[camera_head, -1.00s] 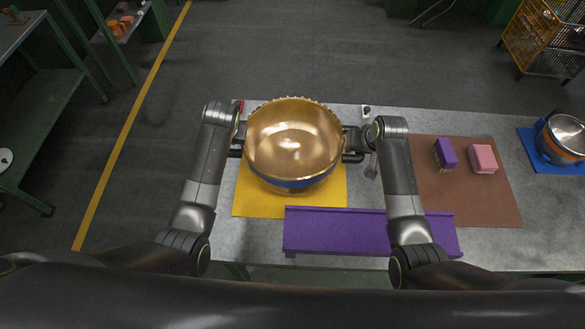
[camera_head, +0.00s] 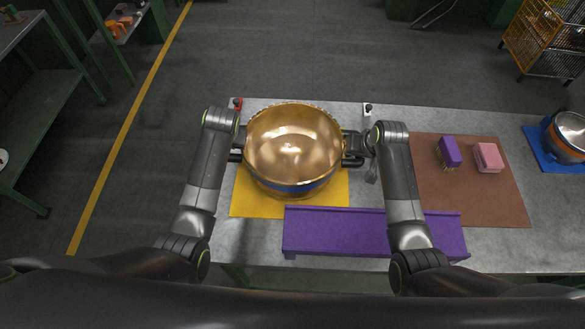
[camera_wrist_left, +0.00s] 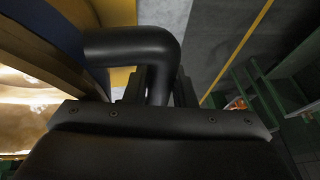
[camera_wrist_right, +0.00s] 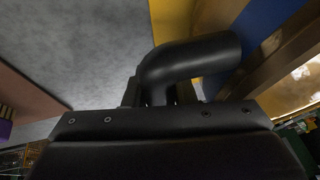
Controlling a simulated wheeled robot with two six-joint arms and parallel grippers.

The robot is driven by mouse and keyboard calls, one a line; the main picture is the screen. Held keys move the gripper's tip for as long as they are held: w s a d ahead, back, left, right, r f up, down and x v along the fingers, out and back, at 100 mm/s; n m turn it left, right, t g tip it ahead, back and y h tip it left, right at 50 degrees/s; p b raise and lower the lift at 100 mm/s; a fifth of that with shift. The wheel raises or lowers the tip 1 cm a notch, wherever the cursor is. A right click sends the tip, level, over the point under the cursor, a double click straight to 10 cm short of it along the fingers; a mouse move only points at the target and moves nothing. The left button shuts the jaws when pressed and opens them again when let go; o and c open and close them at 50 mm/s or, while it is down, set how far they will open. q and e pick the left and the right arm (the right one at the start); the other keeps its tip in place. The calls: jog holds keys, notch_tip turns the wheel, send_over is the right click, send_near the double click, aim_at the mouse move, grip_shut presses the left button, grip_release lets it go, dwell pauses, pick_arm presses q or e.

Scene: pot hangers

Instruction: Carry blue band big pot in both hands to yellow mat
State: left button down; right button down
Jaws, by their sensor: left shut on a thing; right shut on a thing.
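The big pot (camera_head: 293,148) is gold inside with a blue band (camera_head: 290,187) near its near side. It is at or over the yellow mat (camera_head: 262,204), and hides the mat's middle; I cannot tell whether it touches. My left gripper (camera_head: 238,146) is shut on the pot's left black handle, which shows in the left wrist view (camera_wrist_left: 130,46). My right gripper (camera_head: 352,148) is shut on the right black handle, which shows in the right wrist view (camera_wrist_right: 195,62).
A purple tray-like piece (camera_head: 335,232) lies along the table's front. To the right, a brown mat (camera_head: 470,200) holds a purple block (camera_head: 449,151) and a pink block (camera_head: 488,157). Another pot (camera_head: 568,132) stands on a blue mat (camera_head: 541,155). Small red (camera_head: 237,104) and white (camera_head: 367,109) items sit at the back edge.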

pick_arm(q)
jog(key=shift+w+f+b, duration=0.15)
jog(key=shift+f+b, duration=0.25)
jog(key=shift+b, duration=0.05)
pick_arm(e)
jog(key=shift+w+f, duration=0.15)
jog(key=shift+f, duration=0.2)
pick_arm(q)
jog(key=c, duration=1.5)
grip_release()
pick_arm(e)
jog(key=c, duration=1.5)
grip_release()
pick_arm(q)
jog(key=o, duration=0.3)
jog(key=shift+s, duration=0.35)
pick_arm(e)
jog(key=o, duration=0.3)
jog(key=shift+s, duration=0.3)
pick_arm(q)
jog(key=shift+w, duration=0.1)
